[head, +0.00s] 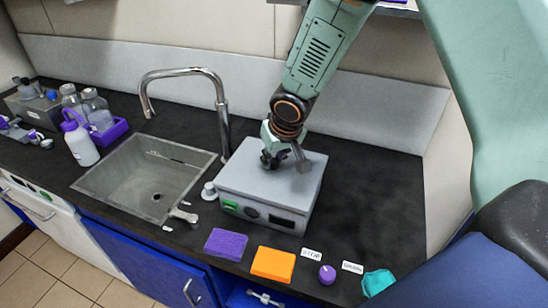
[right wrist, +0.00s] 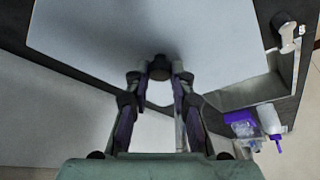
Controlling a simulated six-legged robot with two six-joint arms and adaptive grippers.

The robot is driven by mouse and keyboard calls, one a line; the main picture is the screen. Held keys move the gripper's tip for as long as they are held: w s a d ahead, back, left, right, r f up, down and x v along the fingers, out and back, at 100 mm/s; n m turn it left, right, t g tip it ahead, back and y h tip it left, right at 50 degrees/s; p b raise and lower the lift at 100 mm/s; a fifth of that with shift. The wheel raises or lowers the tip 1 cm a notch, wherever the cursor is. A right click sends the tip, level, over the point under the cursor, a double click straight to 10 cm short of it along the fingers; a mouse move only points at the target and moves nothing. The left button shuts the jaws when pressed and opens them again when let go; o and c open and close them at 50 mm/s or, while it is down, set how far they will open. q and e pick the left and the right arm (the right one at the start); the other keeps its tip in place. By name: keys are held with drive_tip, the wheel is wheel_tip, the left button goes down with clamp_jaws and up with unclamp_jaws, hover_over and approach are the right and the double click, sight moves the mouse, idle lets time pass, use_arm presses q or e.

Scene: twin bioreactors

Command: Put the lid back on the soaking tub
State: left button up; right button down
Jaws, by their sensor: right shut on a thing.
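The soaking tub (head: 292,224) is a grey box with a green switch on its front, right of the sink in the head view. The flat grey lid (head: 243,167) lies over its top, lined up with the box as far as I can see. I cannot tell whether a thin gap is left under it. My right gripper (head: 284,157) is above the lid and shut on its dark knob. In the right wrist view the fingers (right wrist: 160,78) close around the knob, and the pale lid (right wrist: 110,35) spreads out beyond them. My left gripper is not in view.
A sink (head: 140,185) with a tall faucet (head: 215,100) is left of the tub. A purple sponge (head: 226,244), an orange sponge (head: 273,264), a purple knob (head: 327,274) and a teal cloth (head: 377,282) lie along the front edge. The counter (head: 375,195) right of the tub is clear.

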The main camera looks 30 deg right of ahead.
drive_tip(key=shift+f+b, duration=0.4)
drive_tip(key=shift+b, duration=0.45)
idle(2.2)
idle(0.4)
drive_tip(key=c, duration=1.1)
unclamp_jaws()
drive_tip(key=shift+o, duration=0.4)
drive_tip(key=o, duration=0.4)
drive_tip(key=shift+r+p, duration=3.2)
drive_tip(key=shift+r, duration=0.35)
